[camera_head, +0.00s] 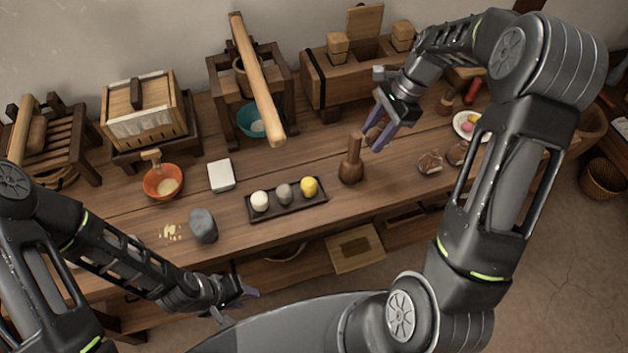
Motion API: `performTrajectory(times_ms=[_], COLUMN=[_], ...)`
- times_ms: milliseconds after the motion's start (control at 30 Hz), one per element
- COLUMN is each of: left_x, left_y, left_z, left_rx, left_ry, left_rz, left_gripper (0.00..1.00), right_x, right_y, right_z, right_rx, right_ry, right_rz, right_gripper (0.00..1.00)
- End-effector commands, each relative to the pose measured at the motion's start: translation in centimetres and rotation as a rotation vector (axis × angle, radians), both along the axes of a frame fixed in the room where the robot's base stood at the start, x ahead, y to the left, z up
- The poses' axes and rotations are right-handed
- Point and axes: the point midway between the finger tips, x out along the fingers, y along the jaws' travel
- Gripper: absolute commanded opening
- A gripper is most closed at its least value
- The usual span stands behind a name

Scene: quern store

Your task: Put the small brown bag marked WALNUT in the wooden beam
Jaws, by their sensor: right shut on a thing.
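Two small brown bags, one on the left (430,161) and one on the right (458,153), stand on the bench right of centre. Their markings are too small to read, so I cannot tell which is WALNUT. The wooden beam (345,88) is a heavy block at the back with upright blocks and a raised board on top. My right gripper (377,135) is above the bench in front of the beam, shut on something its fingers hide. My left gripper (236,308) is open and empty, low at the bench's front edge.
A brown wooden mallet (351,164) stands just below my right gripper. A dark tray (285,210) holds three small rounded objects. An orange bowl (158,185), a white block (222,176) and a grey stone (203,226) are to the left. A plate (460,127) is on the right.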

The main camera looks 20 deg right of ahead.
Motion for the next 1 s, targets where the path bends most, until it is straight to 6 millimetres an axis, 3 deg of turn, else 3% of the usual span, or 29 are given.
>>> performTrajectory(times_ms=[200,533,867,1000], left_x=[0.0,0.0,0.0,0.0], left_y=[0.1,0.1,0.1,0.1], left_z=[0.0,0.5,0.4,0.6], left_rx=[0.001,0.001,0.001,0.001], left_ry=[0.001,0.001,0.001,0.001], left_rz=[0.002,0.002,0.002,0.002], left_gripper=[0.36,0.36,0.36,0.36], right_x=[0.0,0.0,0.0,-0.1], right_y=[0.1,0.1,0.1,0.1], right_z=[-0.6,-5.8,-6.3,-7.4], right_rx=[0.001,0.002,0.0,0.002], right_ry=[0.001,0.002,-0.001,0.003], right_rz=[0.003,0.004,0.004,0.003], right_gripper=[0.0,0.0,0.0,0.0])
